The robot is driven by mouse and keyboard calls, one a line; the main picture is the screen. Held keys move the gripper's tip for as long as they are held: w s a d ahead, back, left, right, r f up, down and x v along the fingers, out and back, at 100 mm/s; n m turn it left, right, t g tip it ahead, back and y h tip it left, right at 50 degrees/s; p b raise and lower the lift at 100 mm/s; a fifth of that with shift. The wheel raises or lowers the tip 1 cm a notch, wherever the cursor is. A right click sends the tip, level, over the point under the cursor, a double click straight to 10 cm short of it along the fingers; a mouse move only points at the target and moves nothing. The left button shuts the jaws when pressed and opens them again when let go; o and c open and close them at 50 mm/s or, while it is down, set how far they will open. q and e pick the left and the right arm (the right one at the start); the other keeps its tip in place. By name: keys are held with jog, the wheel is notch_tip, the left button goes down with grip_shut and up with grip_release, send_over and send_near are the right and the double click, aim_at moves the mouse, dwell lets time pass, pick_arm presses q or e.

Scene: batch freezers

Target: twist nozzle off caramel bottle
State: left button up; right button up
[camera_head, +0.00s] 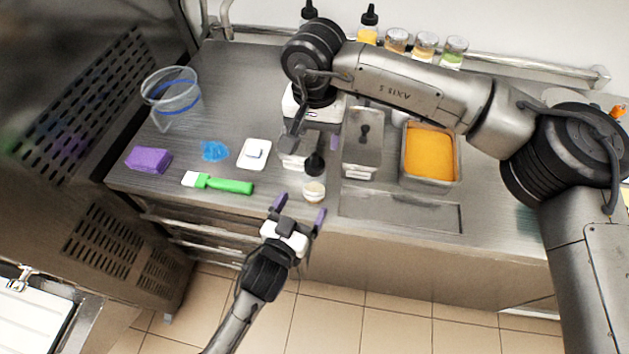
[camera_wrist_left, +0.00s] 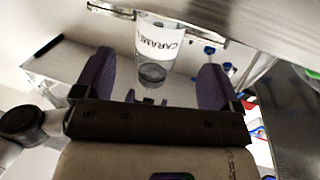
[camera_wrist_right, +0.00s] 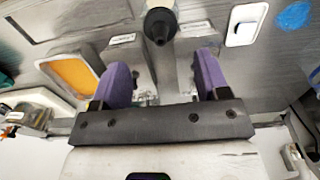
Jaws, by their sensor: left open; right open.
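The caramel bottle (camera_head: 314,191) stands upright near the counter's front edge, with a black nozzle (camera_head: 315,165) on top. Its clear body with a "CARAMEL" label shows in the left wrist view (camera_wrist_left: 158,45). My left gripper (camera_head: 300,211) is open, just in front of the bottle at the counter edge, its purple fingers on either side of the line to it. My right gripper (camera_head: 317,141) is open behind and above the bottle. In the right wrist view the nozzle (camera_wrist_right: 160,24) appears between and beyond the fingers. Neither gripper visibly grips the bottle.
Right of the bottle are a metal container (camera_head: 361,163) and an orange-filled pan (camera_head: 430,152). To the left lie a green-handled brush (camera_head: 225,184), white dish (camera_head: 254,153), blue piece (camera_head: 214,151), purple sponge (camera_head: 148,159) and clear pitcher (camera_head: 172,96). Jars and bottles (camera_head: 396,40) line the back.

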aim_at(309, 194)
pick_arm(q)
jog(key=shift+x, duration=3.55)
jog(key=shift+c, duration=0.3)
